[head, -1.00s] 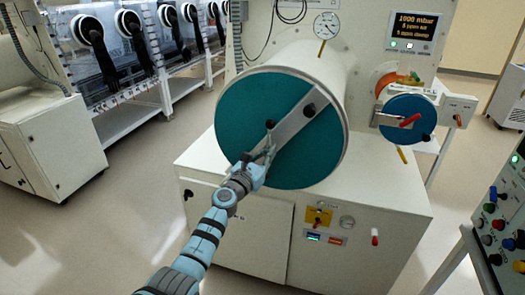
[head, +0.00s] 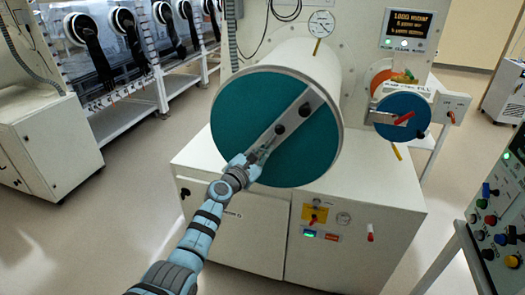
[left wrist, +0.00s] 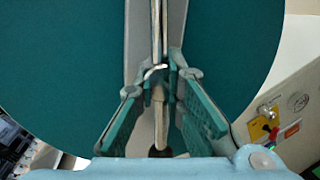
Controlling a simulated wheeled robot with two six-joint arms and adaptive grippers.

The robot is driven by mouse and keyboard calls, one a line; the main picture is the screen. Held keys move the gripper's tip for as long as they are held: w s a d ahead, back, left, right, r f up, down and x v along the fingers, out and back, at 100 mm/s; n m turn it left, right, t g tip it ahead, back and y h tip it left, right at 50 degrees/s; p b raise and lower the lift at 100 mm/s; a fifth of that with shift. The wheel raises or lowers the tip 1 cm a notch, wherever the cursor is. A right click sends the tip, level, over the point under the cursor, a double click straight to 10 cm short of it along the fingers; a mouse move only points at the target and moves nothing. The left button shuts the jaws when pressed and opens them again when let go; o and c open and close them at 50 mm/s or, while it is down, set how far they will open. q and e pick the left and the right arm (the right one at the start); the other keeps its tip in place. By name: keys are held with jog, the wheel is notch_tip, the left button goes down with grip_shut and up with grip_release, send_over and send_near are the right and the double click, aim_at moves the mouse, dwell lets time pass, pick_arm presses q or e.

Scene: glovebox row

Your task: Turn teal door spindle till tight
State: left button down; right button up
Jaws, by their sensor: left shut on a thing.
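The teal door (head: 235,115) is round and closes the end of a white cylinder. A pale grey bar (head: 315,97) crosses it diagonally, and it also shows in the left wrist view (left wrist: 140,30). A dark knob (head: 279,129), which looks like one end of the spindle's handle, stands near the middle of the door. My left gripper (head: 258,157) is at the lower left of the door, shut on the spindle handle. In the left wrist view its fingers (left wrist: 160,80) close around the slim handle rod (left wrist: 158,105). The spindle's base is hidden. My right gripper is not in view.
A second dark knob (head: 304,110) sits on the bar. A smaller blue round door (head: 402,117) with a red lever is at the right. A white cabinet (head: 240,235) stands below, and a button panel (head: 495,220) is at the lower right. Open floor lies left.

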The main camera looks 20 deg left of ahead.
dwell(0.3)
pick_arm(q)
jog(key=c, duration=1.7)
grip_release()
jog(key=shift+w+f, duration=0.1)
jog(key=shift+o, duration=0.2)
jog(key=v, duration=1.2)
